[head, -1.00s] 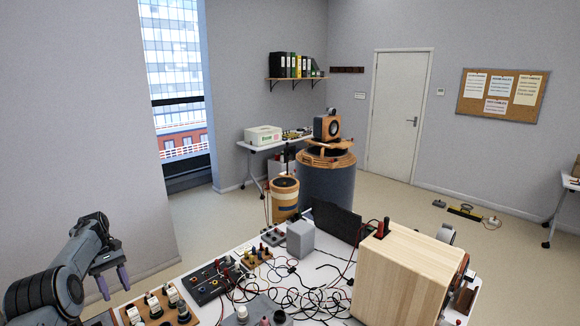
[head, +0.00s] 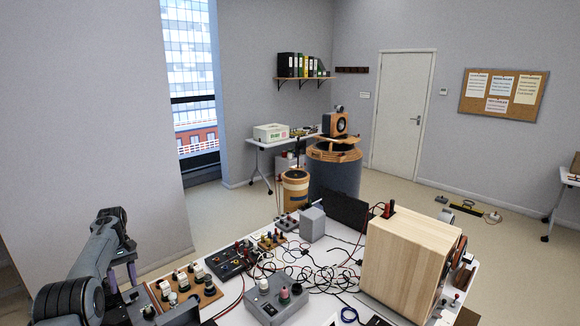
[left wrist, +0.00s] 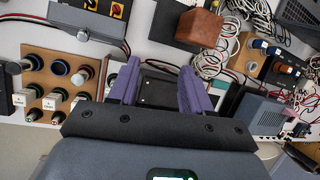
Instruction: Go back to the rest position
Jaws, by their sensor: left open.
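My left gripper (head: 122,280) hangs at the left end of the white table in the head view. Its two purple fingers also show in the left wrist view (left wrist: 157,88), apart with nothing between them. In the left wrist view a dark flat box lies beneath and beyond the fingers; I cannot tell the gap to it. My right gripper does not show in either view.
The white table (head: 228,312) is crowded with cables, a knob board (head: 186,286), a grey box with knobs (head: 272,300) and a wooden speaker cabinet (head: 408,262). A wooden knob board (left wrist: 62,86) lies left of my fingers in the wrist view.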

